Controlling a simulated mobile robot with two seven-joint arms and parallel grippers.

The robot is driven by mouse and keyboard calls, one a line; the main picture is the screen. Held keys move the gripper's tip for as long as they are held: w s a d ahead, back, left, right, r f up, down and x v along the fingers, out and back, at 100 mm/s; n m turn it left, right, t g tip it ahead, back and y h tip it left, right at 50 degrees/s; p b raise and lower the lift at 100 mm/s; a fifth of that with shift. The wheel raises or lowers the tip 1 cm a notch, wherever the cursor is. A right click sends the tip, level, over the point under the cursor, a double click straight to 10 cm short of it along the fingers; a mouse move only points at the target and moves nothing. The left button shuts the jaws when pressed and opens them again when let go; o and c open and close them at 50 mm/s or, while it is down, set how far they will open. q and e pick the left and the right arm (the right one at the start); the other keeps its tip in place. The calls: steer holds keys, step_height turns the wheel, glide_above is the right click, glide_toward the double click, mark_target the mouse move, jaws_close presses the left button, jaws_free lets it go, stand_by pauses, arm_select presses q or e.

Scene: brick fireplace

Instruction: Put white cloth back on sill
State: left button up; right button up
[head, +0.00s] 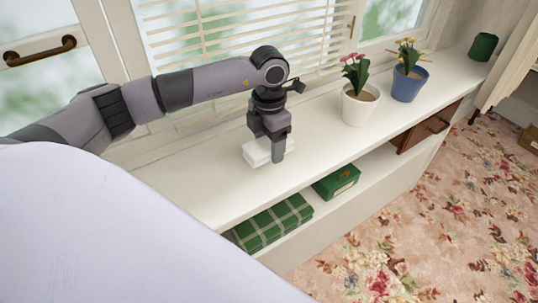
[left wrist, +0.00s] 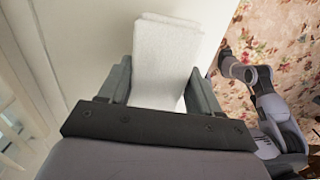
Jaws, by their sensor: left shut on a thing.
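The white cloth (head: 257,152) is a small folded stack at the window sill (head: 196,187), in the head view. My left gripper (head: 277,152) points down over the sill and is shut on the cloth. In the left wrist view the cloth (left wrist: 166,62) lies between the two fingers of the left gripper (left wrist: 158,88), with the pale sill surface around it. I cannot tell whether the cloth touches the sill or is just above it. My right gripper is not clearly in view.
A white pot with pink flowers (head: 360,103) and a blue pot with yellow flowers (head: 407,84) stand right of the gripper on the sill. A dark green cup (head: 483,47) is farther right. Below are a green plaid cloth (head: 272,223), a green box (head: 336,182) and a brown box (head: 428,128).

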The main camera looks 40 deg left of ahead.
mark_target(269, 166)
arm_select(q)
step_height(269, 166, down, 4)
steer(key=shift+f, duration=0.25)
steer(key=o, duration=1)
steer(key=shift+f, duration=0.1)
